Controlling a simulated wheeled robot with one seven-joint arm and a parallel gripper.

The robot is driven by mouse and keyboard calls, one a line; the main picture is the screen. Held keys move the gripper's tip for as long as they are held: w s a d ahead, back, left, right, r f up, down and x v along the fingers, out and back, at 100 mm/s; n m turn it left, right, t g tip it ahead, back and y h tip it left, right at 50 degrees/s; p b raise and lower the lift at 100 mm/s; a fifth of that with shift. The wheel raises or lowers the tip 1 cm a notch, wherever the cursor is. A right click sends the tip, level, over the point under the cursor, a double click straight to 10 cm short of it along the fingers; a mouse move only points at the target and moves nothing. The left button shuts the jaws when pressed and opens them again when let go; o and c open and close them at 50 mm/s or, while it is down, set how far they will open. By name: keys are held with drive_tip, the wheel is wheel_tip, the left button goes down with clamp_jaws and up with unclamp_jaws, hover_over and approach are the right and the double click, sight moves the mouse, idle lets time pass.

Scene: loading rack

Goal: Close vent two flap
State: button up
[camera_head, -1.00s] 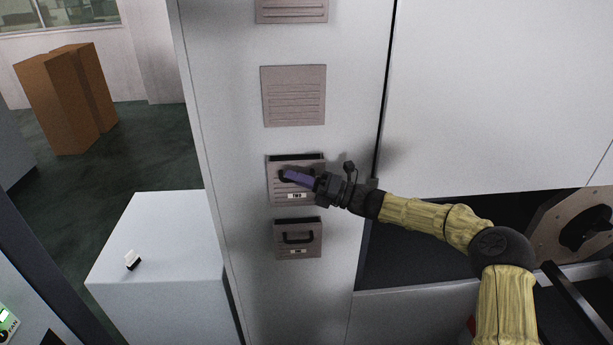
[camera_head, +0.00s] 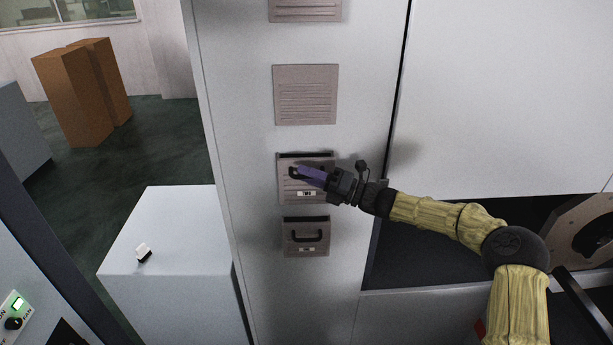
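The vent two flap (camera_head: 285,188) is a grey-brown panel with a small label, on the tall white cabinet. A dark gap shows along its top edge, so it looks tilted slightly open. Its dark handle (camera_head: 292,173) is mostly hidden behind my gripper. My gripper (camera_head: 298,173), with purple fingers, reaches in from the right and its tips are at the handle. I cannot tell whether the fingers are closed around it. A similar flap (camera_head: 306,250) with a dark handle sits just below, also with a dark gap at its top.
Louvred panels (camera_head: 306,95) sit above on the white cabinet (camera_head: 240,60). A white box (camera_head: 165,230) with a small switch-like item (camera_head: 143,252) stands at left. Brown boxes (camera_head: 85,95) stand farther back.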

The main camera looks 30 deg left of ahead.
drive_tip(key=shift+d+f+b, duration=0.25)
drive_tip(key=shift+d+b, duration=0.05)
drive_tip(key=shift+b, duration=0.1)
drive_tip(key=b+v, duration=0.8)
drive_tip(key=v, duration=0.8)
drive_tip(key=shift+d, duration=0.25)
drive_tip(key=shift+w, duration=0.1)
drive_tip(key=s+d+f+n+t+h+b, duration=0.1)
drive_tip(key=s+d+f+n+h, duration=0.1)
drive_tip(key=s+f+n+h, duration=0.3)
drive_tip(key=s+d+f+n+h+b, duration=0.2)
drive_tip(key=s+d+f+n+h, duration=0.1)
drive_tip(key=f, duration=0.4)
drive_tip(key=s+d+f+n+t+h+b, duration=0.1)
drive_tip(key=s+d+f+n+h, duration=0.2)
drive_tip(key=f, duration=0.4)
drive_tip(key=s+d+f+n+t+h+b, duration=0.1)
drive_tip(key=s+d+n+h, duration=0.2)
drive_tip(key=d, duration=0.4)
drive_tip(key=s+d+f+n+t+h+b, duration=0.2)
drive_tip(key=s+d+n+h, duration=0.1)
drive_tip(key=s+d+n, duration=0.3)
drive_tip(key=s+d+f+n+t+h+b, duration=0.1)
drive_tip(key=s+d+n+h, duration=0.2)
drive_tip(key=d+n, duration=0.4)
drive_tip(key=s+d, duration=0.1)
drive_tip(key=d, duration=0.2)
drive_tip(key=shift+s+f+t, duration=0.15)
drive_tip(key=shift+f+t, duration=0.05)
drive_tip(key=shift+t, duration=0.2)
